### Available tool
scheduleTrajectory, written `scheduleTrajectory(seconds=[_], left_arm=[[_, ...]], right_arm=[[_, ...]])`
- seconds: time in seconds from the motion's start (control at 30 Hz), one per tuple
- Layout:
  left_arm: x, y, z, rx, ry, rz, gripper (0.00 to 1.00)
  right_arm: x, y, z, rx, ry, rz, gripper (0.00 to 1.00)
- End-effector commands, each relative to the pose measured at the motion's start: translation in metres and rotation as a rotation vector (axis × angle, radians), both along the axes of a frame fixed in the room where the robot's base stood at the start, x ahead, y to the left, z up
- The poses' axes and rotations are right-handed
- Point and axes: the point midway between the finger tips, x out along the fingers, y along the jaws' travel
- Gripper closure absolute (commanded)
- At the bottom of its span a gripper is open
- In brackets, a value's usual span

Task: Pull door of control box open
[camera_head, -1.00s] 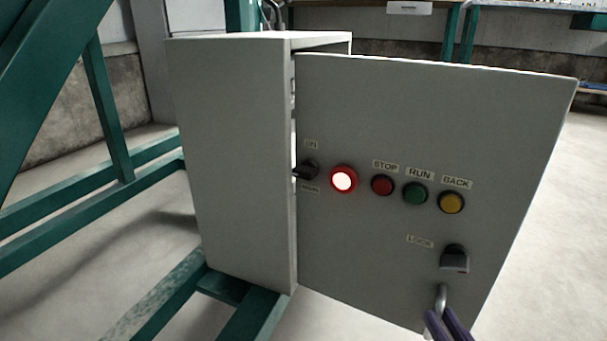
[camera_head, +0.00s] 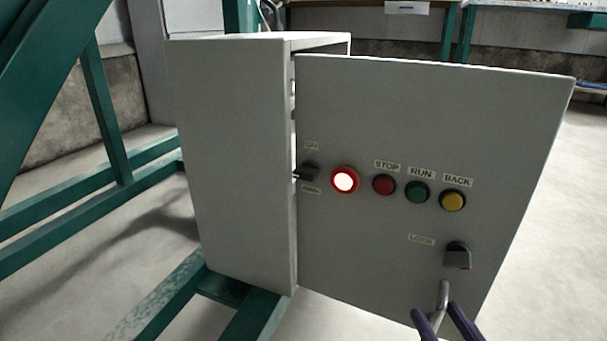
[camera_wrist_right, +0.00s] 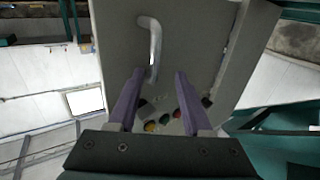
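The grey control box (camera_head: 235,160) stands at the left of centre in the head view. Its door (camera_head: 400,120) is swung open toward the right. The door's metal handle (camera_head: 443,298) is near its lower right corner, below a dark lock knob (camera_head: 457,256). My right gripper (camera_head: 445,318) is at the handle with its purple fingers spread. In the right wrist view, the open fingers (camera_wrist_right: 159,74) are apart, and the handle (camera_wrist_right: 155,42) extends beyond the fingertips, its near end between them. My left gripper is not in view.
The door carries a lit red lamp (camera_head: 344,180), red, green and yellow buttons, and a black switch (camera_head: 307,172). A green steel frame (camera_head: 105,110) stands left of and under the box. A bench (camera_head: 360,8) is at the back. The floor at right is clear.

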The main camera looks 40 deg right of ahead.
Motion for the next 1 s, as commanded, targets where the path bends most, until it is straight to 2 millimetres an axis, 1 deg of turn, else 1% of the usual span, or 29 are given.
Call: scheduleTrajectory(seconds=[0.03, 0.27, 0.37, 0.6, 0.7, 0.83, 1.0], left_arm=[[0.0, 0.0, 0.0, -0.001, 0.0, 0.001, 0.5], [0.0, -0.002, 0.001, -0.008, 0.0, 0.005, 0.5], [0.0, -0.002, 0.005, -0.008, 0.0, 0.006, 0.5], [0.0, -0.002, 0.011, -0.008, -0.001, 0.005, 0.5], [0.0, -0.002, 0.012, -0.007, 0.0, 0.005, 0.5], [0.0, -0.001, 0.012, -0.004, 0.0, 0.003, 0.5], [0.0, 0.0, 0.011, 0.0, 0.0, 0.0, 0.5]], right_arm=[[0.002, 0.0, 0.003, -0.004, -0.009, 0.003, 0.54], [-0.001, 0.002, 0.001, -0.001, -0.003, 0.003, 0.54], [-0.012, 0.007, 0.001, 0.0, 0.001, 0.002, 0.54], [-0.058, 0.027, 0.0, 0.001, 0.004, 0.001, 0.54], [-0.074, 0.035, 0.0, 0.0, 0.003, 0.001, 0.54], [-0.087, 0.041, 0.0, -0.001, 0.0, 0.001, 0.54], [-0.092, 0.043, 0.0, -0.002, -0.001, 0.001, 0.54]])
